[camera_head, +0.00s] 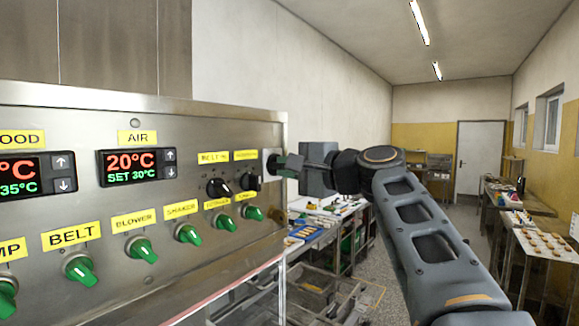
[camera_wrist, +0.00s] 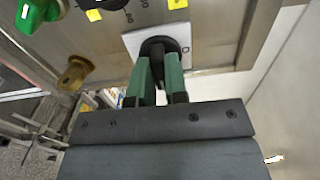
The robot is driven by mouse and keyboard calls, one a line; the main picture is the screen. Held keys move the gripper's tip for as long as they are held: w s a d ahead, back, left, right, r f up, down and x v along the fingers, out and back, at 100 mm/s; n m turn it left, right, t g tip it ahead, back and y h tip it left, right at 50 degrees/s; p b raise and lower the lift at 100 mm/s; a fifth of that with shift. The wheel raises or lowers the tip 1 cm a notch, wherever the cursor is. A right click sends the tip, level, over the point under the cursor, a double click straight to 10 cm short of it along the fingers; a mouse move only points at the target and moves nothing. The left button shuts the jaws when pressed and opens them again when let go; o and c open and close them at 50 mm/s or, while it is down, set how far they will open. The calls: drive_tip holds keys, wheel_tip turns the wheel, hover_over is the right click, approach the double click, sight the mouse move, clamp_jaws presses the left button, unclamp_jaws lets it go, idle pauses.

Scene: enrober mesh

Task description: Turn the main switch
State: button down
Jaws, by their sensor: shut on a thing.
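The main switch (camera_wrist: 158,44) is a black rotary knob on a white square plate, near the right edge of the steel control panel. In the wrist view the two green fingers of my gripper (camera_wrist: 159,66) stand on either side of the knob and are shut on it. In the head view my gripper (camera_head: 286,163) reaches the panel's right edge from the right. There the white plate (camera_head: 267,153) shows, and the knob is mostly hidden by the fingers. I cannot read the marks on the plate well enough to tell the switch position.
The control panel (camera_head: 135,190) carries several green knobs (camera_head: 143,249), black dials (camera_head: 217,188) and an air temperature display (camera_head: 137,165). A brass-coloured knob (camera_wrist: 75,72) sits below and left of the switch. Tables (camera_head: 545,245) stand along the right wall, with open floor between.

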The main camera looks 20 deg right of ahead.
drive_tip(key=c, duration=1.1)
unclamp_jaws()
drive_tip(key=shift+c, duration=0.2)
drive_tip(key=b+v, duration=0.4)
drive_tip(key=v, duration=0.9)
drive_tip(key=shift+s+d, duration=0.25)
drive_tip(key=shift+s, duration=0.1)
